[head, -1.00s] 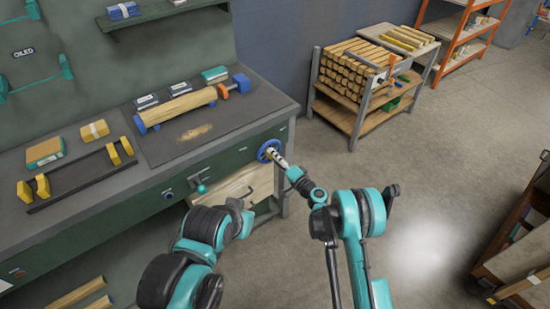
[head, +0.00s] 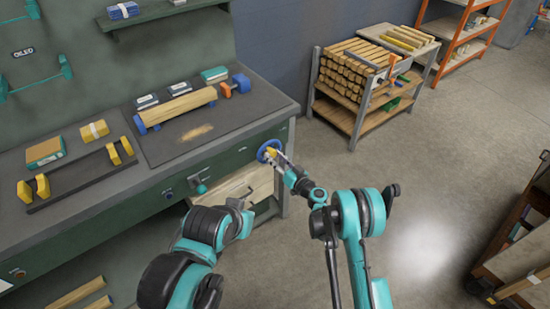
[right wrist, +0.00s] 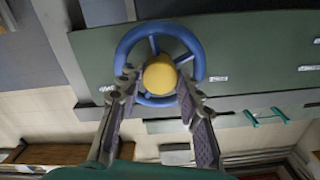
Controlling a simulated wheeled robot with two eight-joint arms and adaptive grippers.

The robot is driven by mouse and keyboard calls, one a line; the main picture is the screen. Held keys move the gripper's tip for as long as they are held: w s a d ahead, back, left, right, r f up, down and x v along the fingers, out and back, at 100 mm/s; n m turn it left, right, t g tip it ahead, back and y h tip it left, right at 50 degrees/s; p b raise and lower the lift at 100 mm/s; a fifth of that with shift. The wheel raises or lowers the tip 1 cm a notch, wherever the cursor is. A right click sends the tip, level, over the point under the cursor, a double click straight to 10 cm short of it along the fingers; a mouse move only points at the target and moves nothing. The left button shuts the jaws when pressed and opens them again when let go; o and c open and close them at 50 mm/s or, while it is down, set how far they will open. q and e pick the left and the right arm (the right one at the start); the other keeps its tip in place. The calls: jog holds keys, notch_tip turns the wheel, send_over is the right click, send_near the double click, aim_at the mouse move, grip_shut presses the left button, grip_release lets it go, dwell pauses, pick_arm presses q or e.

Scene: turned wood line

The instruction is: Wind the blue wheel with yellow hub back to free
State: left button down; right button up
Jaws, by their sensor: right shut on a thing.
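The blue wheel (head: 268,147) with its yellow hub (right wrist: 160,76) is on the bench's front face near its right end. In the right wrist view the blue rim (right wrist: 128,42) shows in full face, with spokes. My right gripper (head: 276,157) is shut on the wheel, with one finger on each side of the hub. On the bench top a wooden cylinder (head: 188,104) lies between blue end pieces.
A black rack with yellow holders (head: 42,186) and small boxes (head: 44,151) are on the bench top. A rack of timber (head: 350,75) stands behind.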

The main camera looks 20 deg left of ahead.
jog(key=n, duration=0.6)
dwell(0.6)
jog(key=o, duration=1.2)
jog(key=shift+c, duration=0.2)
jog(key=v, duration=0.7)
jog(key=shift+s+d, duration=0.2)
